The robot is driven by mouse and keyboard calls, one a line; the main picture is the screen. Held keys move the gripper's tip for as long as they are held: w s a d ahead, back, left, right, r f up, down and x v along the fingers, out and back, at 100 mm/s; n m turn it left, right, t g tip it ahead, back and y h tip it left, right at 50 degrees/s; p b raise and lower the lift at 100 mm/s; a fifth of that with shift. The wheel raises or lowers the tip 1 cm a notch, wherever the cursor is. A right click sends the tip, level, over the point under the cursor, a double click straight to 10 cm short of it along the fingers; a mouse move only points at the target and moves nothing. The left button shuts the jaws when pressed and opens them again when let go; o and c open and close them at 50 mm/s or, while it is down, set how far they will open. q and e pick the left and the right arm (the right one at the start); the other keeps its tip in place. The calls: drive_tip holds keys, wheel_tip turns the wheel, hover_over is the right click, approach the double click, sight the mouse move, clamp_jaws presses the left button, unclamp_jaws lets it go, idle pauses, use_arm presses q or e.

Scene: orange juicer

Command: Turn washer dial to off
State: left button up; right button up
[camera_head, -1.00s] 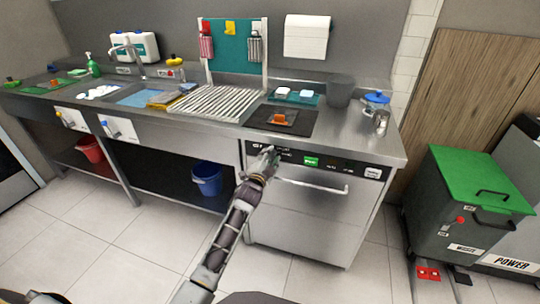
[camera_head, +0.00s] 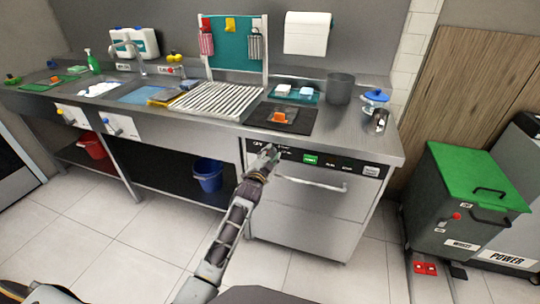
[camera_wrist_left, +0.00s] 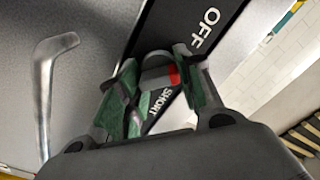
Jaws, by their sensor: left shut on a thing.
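The washer (camera_head: 310,205) is a steel front-loader under the counter, with a black control panel (camera_head: 325,163) along its top edge. My left gripper (camera_head: 268,152) reaches the left end of that panel. In the left wrist view my left gripper (camera_wrist_left: 160,90) has its green-padded fingers shut around the dial (camera_wrist_left: 156,64), a dark knob with a red mark. The panel beside it reads OFF, and SHORT shows between the fingers. The red mark sits on the right side of the knob in that view. Much of the dial is hidden by the fingers. My right gripper is not in view.
The washer's bar handle (camera_head: 310,184) runs below the panel and shows at the left in the wrist view (camera_wrist_left: 44,85). A green-lidded bin (camera_head: 465,200) stands at the right. A blue bucket (camera_head: 208,175) is under the counter at the left. The floor in front is clear.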

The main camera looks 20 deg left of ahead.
use_arm(q)
drive_tip(key=shift+f, duration=0.1)
drive_tip(key=o, duration=1)
drive_tip(key=shift+s+a, duration=0.2)
drive_tip(key=shift+s, duration=5.8)
